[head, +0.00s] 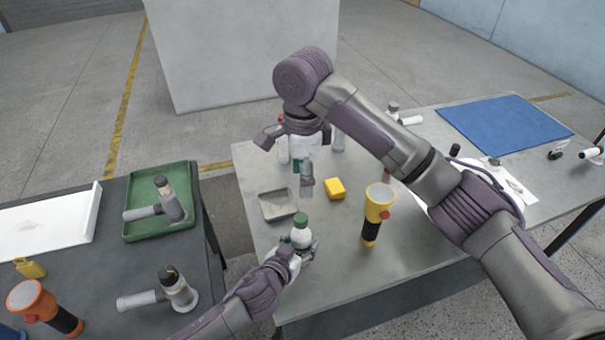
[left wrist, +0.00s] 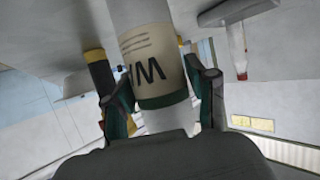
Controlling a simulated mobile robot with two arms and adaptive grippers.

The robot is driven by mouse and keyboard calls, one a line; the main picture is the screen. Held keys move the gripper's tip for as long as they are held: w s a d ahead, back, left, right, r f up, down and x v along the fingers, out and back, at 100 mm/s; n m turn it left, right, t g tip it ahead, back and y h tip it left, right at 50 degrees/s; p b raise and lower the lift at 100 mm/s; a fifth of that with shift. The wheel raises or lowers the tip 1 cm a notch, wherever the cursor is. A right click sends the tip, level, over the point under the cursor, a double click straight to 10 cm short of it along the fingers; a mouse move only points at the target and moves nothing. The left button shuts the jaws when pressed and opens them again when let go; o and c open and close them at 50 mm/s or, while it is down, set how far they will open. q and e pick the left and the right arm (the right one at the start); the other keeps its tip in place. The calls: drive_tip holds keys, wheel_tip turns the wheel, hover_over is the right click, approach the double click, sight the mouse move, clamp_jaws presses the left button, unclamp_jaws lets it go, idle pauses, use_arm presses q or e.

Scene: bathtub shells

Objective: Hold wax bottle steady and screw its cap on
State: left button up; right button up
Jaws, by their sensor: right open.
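The white wax bottle (head: 300,237) stands upright near the front edge of the grey table, with a green cap (head: 301,218) at its top; whether the cap is threaded I cannot tell. My left gripper (head: 301,249) is closed around the bottle's lower body. In the left wrist view the bottle (left wrist: 155,65), with a cream label and a green band, sits between the fingers of my left gripper (left wrist: 164,98); the cap is out of that view. My right gripper (head: 286,160) is open and empty, above the table behind the bottle and apart from the cap.
A grey tray (head: 278,218), a yellow block (head: 335,188) and a yellow flashlight (head: 370,228) are near the bottle. Several bottles stand behind my right gripper. A blue mat (head: 505,125) lies at the back right. A side table at left holds a green tray (head: 130,232).

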use_arm(q)
drive_tip(key=shift+o, duration=1.3)
drive_tip(key=v, duration=1.2)
drive_tip(key=shift+s+a+f, duration=0.1)
drive_tip(key=shift+a+f, duration=0.05)
